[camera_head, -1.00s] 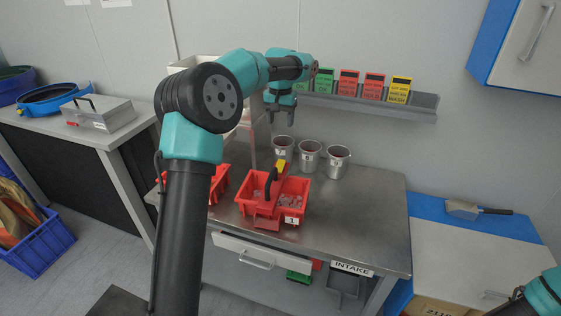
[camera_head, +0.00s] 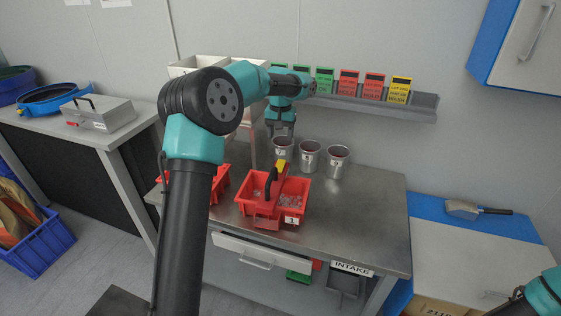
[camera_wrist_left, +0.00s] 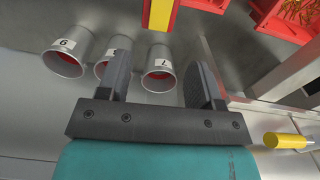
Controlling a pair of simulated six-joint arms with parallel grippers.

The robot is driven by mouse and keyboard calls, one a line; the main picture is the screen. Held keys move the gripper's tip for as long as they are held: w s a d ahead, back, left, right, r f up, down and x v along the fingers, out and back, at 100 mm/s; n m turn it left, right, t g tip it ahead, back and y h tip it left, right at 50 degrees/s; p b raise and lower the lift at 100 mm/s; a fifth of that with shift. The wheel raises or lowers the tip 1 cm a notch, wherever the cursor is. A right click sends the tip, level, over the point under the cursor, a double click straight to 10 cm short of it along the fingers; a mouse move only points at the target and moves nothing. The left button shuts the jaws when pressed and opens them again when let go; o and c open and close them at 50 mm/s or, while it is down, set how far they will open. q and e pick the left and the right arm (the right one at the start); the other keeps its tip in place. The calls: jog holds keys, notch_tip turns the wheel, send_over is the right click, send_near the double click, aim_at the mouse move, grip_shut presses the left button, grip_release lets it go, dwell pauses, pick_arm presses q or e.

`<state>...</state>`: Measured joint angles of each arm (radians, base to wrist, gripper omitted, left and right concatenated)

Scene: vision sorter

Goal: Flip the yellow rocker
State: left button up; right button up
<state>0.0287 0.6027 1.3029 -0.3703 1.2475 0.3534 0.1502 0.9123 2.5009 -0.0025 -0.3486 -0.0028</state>
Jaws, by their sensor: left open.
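A small yellow piece (camera_head: 282,165) sits on top of the red divider of a red tray on the steel bench. A yellow block with red edges shows at the top of the left wrist view (camera_wrist_left: 160,14); I cannot tell for certain which part is the rocker. A yellow cylinder (camera_wrist_left: 285,140) also shows at that view's right edge. My left gripper (camera_head: 280,131) is open and empty, pointing down above and behind the tray, near the cans; its two fingers are spread in the left wrist view (camera_wrist_left: 158,58). My right gripper is out of view.
The red tray (camera_head: 304,186) holds clear pieces and has a black handle (camera_head: 270,182). Several metal cans stand behind, including one at right (camera_head: 338,165). Another red tray (camera_head: 221,183) is at left. A shelf (camera_head: 420,106) holds coloured cards. The bench's right side (camera_head: 370,215) is clear.

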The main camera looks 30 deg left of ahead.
aim_at(280, 164)
pick_arm(q)
notch_tip(280, 164, down, 12)
jog(key=shift+r, duration=0.1)
dwell(0.4)
jog(key=c, duration=0.9)
jog(key=shift+c, duration=0.2)
jog(key=shift+s+t, duration=0.1)
jog(key=shift+t, duration=0.2)
jog(key=shift+r+t, duration=0.1)
jog(key=shift+t, duration=0.4)
